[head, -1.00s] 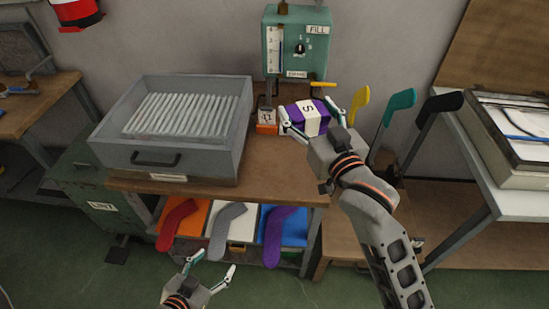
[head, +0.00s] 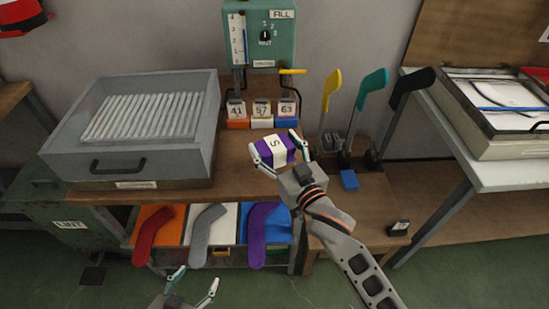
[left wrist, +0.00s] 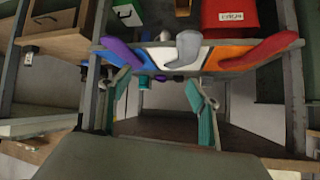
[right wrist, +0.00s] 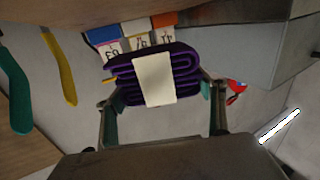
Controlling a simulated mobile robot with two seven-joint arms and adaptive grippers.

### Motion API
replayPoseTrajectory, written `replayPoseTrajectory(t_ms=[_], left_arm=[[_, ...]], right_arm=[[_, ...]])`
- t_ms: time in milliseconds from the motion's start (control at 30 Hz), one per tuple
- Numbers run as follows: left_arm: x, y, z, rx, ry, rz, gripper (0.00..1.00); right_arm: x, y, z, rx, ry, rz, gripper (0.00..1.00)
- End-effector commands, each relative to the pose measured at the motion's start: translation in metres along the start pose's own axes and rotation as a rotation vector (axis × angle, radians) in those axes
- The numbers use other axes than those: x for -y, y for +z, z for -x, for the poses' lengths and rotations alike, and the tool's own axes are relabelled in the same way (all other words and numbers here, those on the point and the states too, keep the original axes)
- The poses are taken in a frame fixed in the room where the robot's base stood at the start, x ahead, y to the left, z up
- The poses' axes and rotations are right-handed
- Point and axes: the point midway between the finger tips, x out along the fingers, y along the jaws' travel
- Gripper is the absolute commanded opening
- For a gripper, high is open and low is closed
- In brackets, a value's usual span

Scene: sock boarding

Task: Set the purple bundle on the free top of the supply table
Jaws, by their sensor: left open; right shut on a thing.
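The purple bundle (head: 266,153) has a white band marked S. My right gripper (head: 282,158) is shut on it and holds it near the front right part of the supply table's wooden top (head: 235,180). In the right wrist view the folded purple bundle (right wrist: 184,62) sits between the fingers of my right gripper (right wrist: 163,110), its white band facing the camera. I cannot tell whether it touches the table top. My left gripper (head: 190,285) is open and empty, low in front of the table; its spread fingers also show in the left wrist view (left wrist: 163,90).
A grey tray (head: 117,165) of white rods fills the table's left. Numbered cards in orange, white and blue holders (head: 262,123) stand behind the bundle, below a green machine (head: 262,35). Yellow, teal and black sock forms (head: 371,90) stand at right. Red, grey and purple socks (head: 263,230) hang below.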

Motion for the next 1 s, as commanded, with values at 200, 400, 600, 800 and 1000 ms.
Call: replayPoseTrajectory(t_ms=[200, 400, 600, 800, 1000], left_arm=[[0.002, 0.001, -0.004, -0.007, -0.005, -0.005, 0.62], [0.004, 0.004, -0.007, -0.005, -0.01, -0.013, 0.62], [0.007, -0.004, -0.006, -0.019, -0.014, -0.014, 0.62], [0.007, -0.002, -0.007, -0.017, -0.014, -0.014, 0.62], [0.006, 0.0, -0.008, -0.013, -0.013, -0.014, 0.62]], right_arm=[[0.001, 0.026, 0.0, 0.003, 0.0, -0.002, 0.46], [0.001, 0.044, 0.0, -0.001, 0.0, -0.001, 0.46], [0.001, 0.043, 0.0, -0.003, 0.0, 0.0, 0.46], [0.001, 0.047, 0.0, -0.001, 0.0, 0.0, 0.46], [0.001, 0.047, 0.0, -0.001, 0.0, 0.001, 0.86]])
